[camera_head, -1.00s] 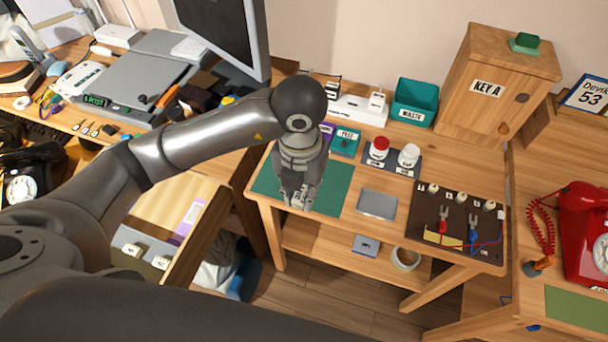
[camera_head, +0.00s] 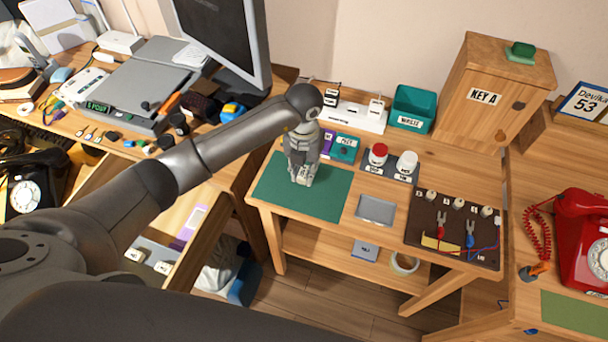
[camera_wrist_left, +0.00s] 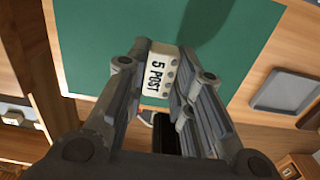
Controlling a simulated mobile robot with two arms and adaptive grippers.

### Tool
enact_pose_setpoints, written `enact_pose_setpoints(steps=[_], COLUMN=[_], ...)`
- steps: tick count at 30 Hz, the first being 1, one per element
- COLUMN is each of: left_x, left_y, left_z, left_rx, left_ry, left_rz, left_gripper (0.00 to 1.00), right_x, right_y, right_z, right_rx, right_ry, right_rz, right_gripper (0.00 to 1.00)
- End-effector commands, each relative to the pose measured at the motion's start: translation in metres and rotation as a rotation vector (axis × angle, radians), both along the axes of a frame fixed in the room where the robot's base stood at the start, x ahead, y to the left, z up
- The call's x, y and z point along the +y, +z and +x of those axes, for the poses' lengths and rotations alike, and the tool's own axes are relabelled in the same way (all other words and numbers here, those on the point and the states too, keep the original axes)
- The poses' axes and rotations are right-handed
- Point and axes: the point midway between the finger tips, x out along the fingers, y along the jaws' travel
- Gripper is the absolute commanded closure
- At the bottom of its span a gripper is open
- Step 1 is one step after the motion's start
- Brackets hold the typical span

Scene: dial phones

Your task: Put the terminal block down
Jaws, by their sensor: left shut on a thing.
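The terminal block (camera_wrist_left: 158,70) is a small white piece marked "5 POST" with several grey dots along one side. In the left wrist view it sits between the two fingers of my left gripper (camera_wrist_left: 165,85), which is shut on it. In the head view my left gripper (camera_head: 303,180) points down over the green mat (camera_head: 330,190), and the block shows only as a small pale bit at its fingertips. The mat also fills much of the left wrist view (camera_wrist_left: 100,50). I cannot tell whether the block touches the mat. My right gripper is not in view.
A grey tray (camera_head: 376,210) lies right of the mat. A dark board (camera_head: 440,250) with clips and wires is farther right. Behind the mat are a teal box (camera_head: 345,148), red-topped and white jars, and a waste bin (camera_head: 412,108). Much of the mat is bare.

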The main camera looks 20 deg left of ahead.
Motion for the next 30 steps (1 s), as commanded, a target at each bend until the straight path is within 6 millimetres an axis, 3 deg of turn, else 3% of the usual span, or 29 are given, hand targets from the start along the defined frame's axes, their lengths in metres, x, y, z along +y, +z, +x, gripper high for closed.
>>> enact_pose_setpoints(steps=[6, 17, 18, 23, 30], left_x=[-0.001, 0.0, 0.0, 0.0, 0.0], left_y=[-0.026, -0.031, -0.032, -0.03, -0.03], left_z=[-0.002, -0.002, -0.002, -0.002, -0.002], left_rx=[0.004, 0.002, 0.002, 0.002, 0.003], left_ry=[0.001, 0.0, 0.0, 0.001, 0.001], left_rz=[0.0, 0.001, 0.001, 0.001, 0.001], left_gripper=[0.94, 0.94, 0.76, 0.56, 0.56], right_x=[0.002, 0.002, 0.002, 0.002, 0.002], right_y=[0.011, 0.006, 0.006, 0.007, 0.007], right_z=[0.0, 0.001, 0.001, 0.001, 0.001], right_rx=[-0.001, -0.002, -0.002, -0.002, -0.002], right_ry=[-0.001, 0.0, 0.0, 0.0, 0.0], right_rz=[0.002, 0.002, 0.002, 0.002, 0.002], right_gripper=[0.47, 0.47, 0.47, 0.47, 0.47])
